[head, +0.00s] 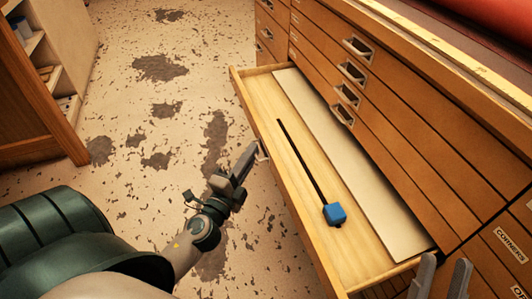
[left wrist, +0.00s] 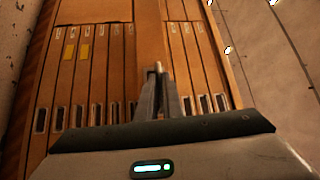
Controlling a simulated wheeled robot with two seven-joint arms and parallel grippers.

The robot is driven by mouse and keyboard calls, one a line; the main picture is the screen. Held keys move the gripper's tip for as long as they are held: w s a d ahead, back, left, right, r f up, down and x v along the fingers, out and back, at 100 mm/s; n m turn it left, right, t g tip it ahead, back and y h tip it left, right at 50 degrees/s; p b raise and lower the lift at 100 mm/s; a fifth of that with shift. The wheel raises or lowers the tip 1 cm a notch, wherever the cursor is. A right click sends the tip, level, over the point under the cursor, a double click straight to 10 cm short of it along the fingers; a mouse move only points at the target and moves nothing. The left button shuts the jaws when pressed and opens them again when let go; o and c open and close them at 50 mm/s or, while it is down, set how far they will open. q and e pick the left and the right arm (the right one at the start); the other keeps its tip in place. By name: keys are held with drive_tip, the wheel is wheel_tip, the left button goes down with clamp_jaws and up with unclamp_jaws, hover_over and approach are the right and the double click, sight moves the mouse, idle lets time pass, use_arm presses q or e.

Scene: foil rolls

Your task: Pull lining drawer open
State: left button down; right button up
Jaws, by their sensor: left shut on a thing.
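The wooden drawer (head: 267,121) stands pulled out from the wide cabinet, low down. Inside it lie a long pale board and a thin black rod (head: 298,158) with a blue block (head: 334,214) at its near end. My left gripper (head: 250,155) is at the drawer's front edge, shut on the small metal handle (head: 262,151). In the left wrist view its fingers (left wrist: 160,95) are close together, with a pale metal piece at their tips. My right gripper (head: 440,278) shows at the bottom right edge, its two fingers apart with nothing between them.
The cabinet (head: 440,150) has several other shut drawers with recessed metal pulls (head: 352,72). A red roll (head: 490,15) lies on its top. A wooden shelf unit (head: 35,110) stands at the far left. The stained floor (head: 190,60) left of the drawer is clear.

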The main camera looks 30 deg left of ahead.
use_arm(q)
drive_tip(key=shift+s+f, duration=0.1)
drive_tip(key=shift+s, duration=0.05)
use_arm(e)
drive_tip(key=shift+d+r, duration=0.1)
use_arm(q)
drive_tip(key=c, duration=1.9)
unclamp_jaws()
drive_tip(key=shift+a, duration=0.1)
